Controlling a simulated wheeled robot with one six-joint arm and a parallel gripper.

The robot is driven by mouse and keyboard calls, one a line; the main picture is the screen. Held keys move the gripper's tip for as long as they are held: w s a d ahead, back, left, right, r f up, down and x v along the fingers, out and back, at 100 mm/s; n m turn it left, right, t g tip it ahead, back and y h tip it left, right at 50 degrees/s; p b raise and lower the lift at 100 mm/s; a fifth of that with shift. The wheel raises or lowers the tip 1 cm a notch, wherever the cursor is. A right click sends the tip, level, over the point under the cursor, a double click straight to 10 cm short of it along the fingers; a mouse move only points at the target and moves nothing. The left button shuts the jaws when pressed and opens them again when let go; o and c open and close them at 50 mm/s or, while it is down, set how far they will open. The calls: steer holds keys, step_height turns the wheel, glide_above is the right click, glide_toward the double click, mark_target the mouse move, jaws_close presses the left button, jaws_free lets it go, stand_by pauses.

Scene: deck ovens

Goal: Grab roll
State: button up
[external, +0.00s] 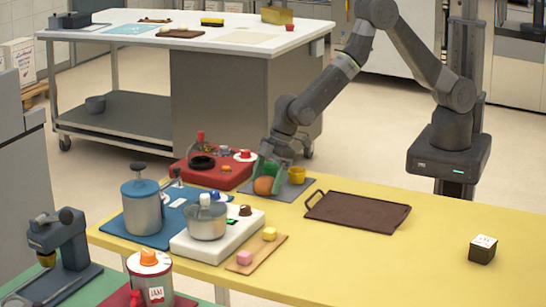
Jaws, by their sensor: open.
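The roll (264,186), round and orange-brown, sits on a grey mat (290,193) near the far edge of the yellow table. My gripper (270,174) points down at the roll, with a green finger behind and above it. The gripper is open, and its fingers are close around or beside the roll; I cannot tell whether they touch it. The far side of the roll and part of the fingers are hidden.
A yellow cup (297,175) stands just right of my gripper. A red board (212,172) with items lies to the left. A brown tray (358,212) lies to the right. A white scale (218,240) with a pot is in front. The table's right part is mostly clear.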

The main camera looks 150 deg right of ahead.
steer(key=shift+c, duration=0.3)
steer(key=c, duration=1)
